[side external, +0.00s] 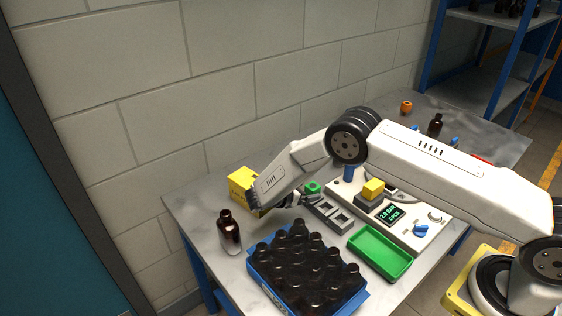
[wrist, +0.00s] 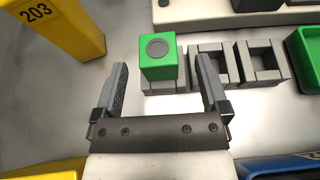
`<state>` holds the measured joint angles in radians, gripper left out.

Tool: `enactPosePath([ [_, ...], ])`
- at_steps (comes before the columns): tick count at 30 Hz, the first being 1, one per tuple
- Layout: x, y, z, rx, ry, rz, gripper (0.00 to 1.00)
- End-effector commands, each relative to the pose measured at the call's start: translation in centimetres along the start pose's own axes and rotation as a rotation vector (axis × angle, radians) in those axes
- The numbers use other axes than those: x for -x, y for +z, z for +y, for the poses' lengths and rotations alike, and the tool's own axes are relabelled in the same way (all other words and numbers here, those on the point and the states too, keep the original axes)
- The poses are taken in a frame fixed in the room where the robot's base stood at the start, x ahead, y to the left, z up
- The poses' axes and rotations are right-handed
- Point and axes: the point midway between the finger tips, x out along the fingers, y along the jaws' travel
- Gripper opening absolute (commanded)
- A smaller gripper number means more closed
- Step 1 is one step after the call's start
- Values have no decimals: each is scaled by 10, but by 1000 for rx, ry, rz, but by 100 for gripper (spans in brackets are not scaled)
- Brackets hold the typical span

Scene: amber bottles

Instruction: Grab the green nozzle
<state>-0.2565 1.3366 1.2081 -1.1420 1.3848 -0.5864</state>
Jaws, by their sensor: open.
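The green nozzle (wrist: 158,58) is a small green block with a grey round spot on top. It sits in the left slot of a grey holder (wrist: 242,66) with empty slots beside it. In the side external view the nozzle (side external: 313,187) shows just past my gripper (side external: 298,199). In the wrist view my gripper (wrist: 160,82) is open and empty. Its two fingers reach towards the nozzle, one to its left and one to its right, with the nozzle in line with the gap. I cannot tell the height between them.
A yellow box (wrist: 62,28) marked 203 stands left of the nozzle. An amber bottle (side external: 229,232) and a blue crate of dark bottles (side external: 262,279) stand in front. A green tray (side external: 381,252) and a white device (side external: 425,226) with a yellow block (side external: 373,188) lie to the right.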

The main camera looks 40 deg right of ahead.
Motion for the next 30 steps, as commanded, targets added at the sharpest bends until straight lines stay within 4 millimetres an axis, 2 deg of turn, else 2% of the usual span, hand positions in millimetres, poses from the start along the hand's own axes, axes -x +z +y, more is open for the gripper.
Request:
enactPosePath([
  [5,-9,0,0,0,-2,0,94],
  [16,-47,0,0,0,-2,0,94],
  [30,-52,0,1,0,0,0,94],
])
